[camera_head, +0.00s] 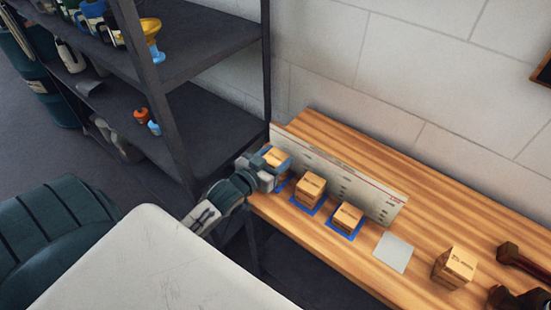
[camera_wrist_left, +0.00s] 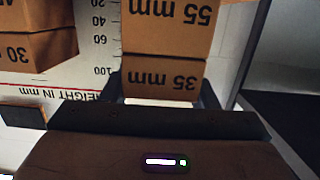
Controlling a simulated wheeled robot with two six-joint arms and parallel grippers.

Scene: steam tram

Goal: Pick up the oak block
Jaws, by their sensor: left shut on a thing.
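My left gripper (camera_head: 270,168) is shut on a light brown wooden block, the oak block (camera_head: 277,156), at the left end of the bench. In the left wrist view the block (camera_wrist_left: 163,80) sits between the two fingers (camera_wrist_left: 162,92). A face marked 35 mm is between them, and a face marked 55 mm lies above it in the picture. The fingers partly hide the block in the head view. I cannot tell whether it is clear of the bench. My right gripper is not in view.
Two similar blocks (camera_head: 310,189) (camera_head: 347,217) stand on blue pads to the right. A height board (camera_head: 335,180) stands behind them. A grey pad (camera_head: 393,252) is bare. Another block (camera_head: 455,267) stands farther right. A dark shelf rack (camera_head: 170,110) is at left.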

